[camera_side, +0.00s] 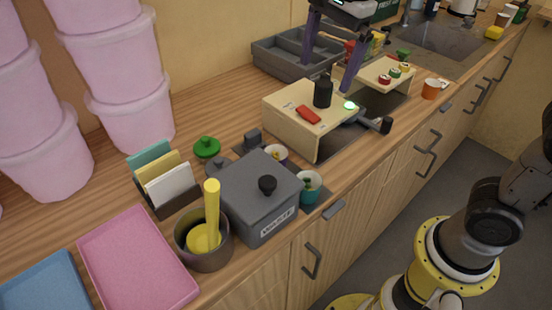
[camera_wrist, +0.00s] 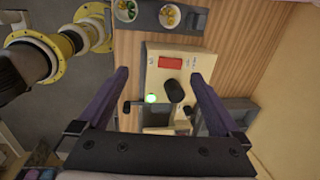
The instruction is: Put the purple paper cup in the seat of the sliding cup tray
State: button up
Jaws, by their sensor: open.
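A small cup (camera_side: 283,160) with a purplish side and yellowish contents stands behind the teal cup, partly hidden by the grey pot; it seems to be the purple paper cup. In the wrist view it appears as a pale round rim (camera_wrist: 170,16) at the top edge. What looks like the sliding cup tray (camera_side: 364,119), with a dark handle (camera_side: 386,125), sticks out from the wooden box's right side; its seat cannot be made out. My gripper (camera_side: 325,84) is open and empty above the wooden box, apart from both; its purple fingers also show in the wrist view (camera_wrist: 158,74).
The wooden box (camera_side: 284,116) carries a black bottle-like part (camera_side: 323,91), a red block (camera_side: 308,114) and a green light. A grey compartment tray (camera_side: 277,62) lies behind.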

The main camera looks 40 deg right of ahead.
jog(key=w+a+f+g, duration=0.2)
jog(key=w+a+f, duration=0.3)
jog(key=a, duration=0.1)
send_over(276, 153)
jog(key=shift+n, duration=0.4)
notch_tip(276, 153, down, 10)
jog(key=shift+r, duration=0.15)
jog(key=shift+f, duration=2.9)
jog(key=c, duration=1.5)
